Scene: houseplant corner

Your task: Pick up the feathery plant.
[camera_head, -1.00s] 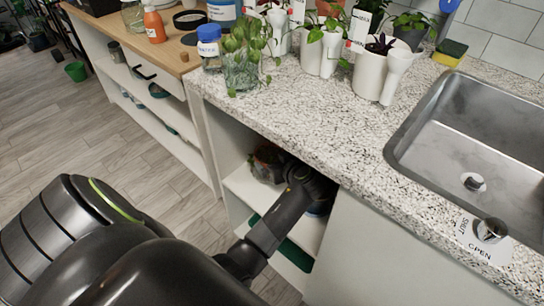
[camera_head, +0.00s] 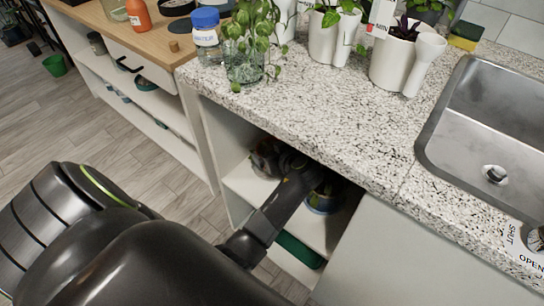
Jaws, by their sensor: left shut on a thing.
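My left arm reaches into the open shelf under the speckled counter. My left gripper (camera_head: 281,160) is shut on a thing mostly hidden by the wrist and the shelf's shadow. A dark reddish object (camera_head: 263,157) shows beside it on the left. A blue pot with some green leaves (camera_head: 322,201) stands just right of my wrist, partly in shadow. I cannot tell for certain which of these is the feathery plant. My right gripper is out of view.
The counter edge (camera_head: 310,150) overhangs the shelf close above my wrist. A green tray (camera_head: 300,251) is on the lower shelf. On the counter stand a glass jar with a leafy plant (camera_head: 245,66) and white pots (camera_head: 391,62), left of the sink (camera_head: 490,120).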

